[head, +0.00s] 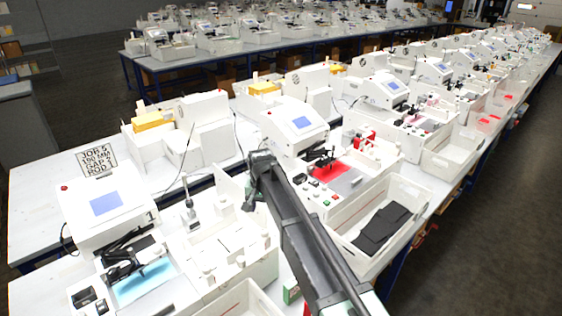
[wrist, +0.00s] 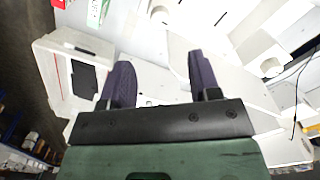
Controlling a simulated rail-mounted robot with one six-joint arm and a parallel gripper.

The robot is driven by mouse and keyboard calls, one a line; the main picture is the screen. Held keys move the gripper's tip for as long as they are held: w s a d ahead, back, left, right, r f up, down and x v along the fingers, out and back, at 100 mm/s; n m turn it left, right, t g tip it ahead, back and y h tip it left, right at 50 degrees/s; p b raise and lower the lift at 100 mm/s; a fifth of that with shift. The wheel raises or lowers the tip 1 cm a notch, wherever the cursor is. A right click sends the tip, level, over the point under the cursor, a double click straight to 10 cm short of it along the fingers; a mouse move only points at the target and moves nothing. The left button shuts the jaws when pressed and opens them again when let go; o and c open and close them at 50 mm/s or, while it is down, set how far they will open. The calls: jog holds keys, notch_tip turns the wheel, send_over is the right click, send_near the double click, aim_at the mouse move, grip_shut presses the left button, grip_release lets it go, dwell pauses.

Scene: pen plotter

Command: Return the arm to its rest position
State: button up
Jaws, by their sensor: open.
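My gripper (wrist: 160,80) shows in the wrist view with its two dark fingers apart and nothing between them. White machine surfaces and bins lie beyond the fingers. In the head view my arm reaches up from the bottom edge over the bench, and its dark end is near the picture's middle. The fingertips cannot be made out there. The arm hides part of the bench between the two nearest plotter stations.
A plotter with a blue lit bed (head: 145,282) stands at lower left, and one with a red bed (head: 330,171) stands right of my arm. A white bin (head: 405,186) holds dark sheets (head: 383,228). The aisle floor at right is clear.

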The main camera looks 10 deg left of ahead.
jog(key=s+d+f+b, duration=0.4)
jog(key=s+d, duration=0.3)
jog(key=d, duration=0.3)
jog(key=s+d+f+b, duration=0.4)
jog(key=s+d, duration=0.4)
jog(key=d, duration=0.3)
jog(key=s+d+f+b, duration=0.4)
jog(key=s+d, duration=0.3)
jog(key=d, duration=0.3)
jog(key=shift+s+d+n, duration=0.35)
jog(key=shift+n, duration=0.05)
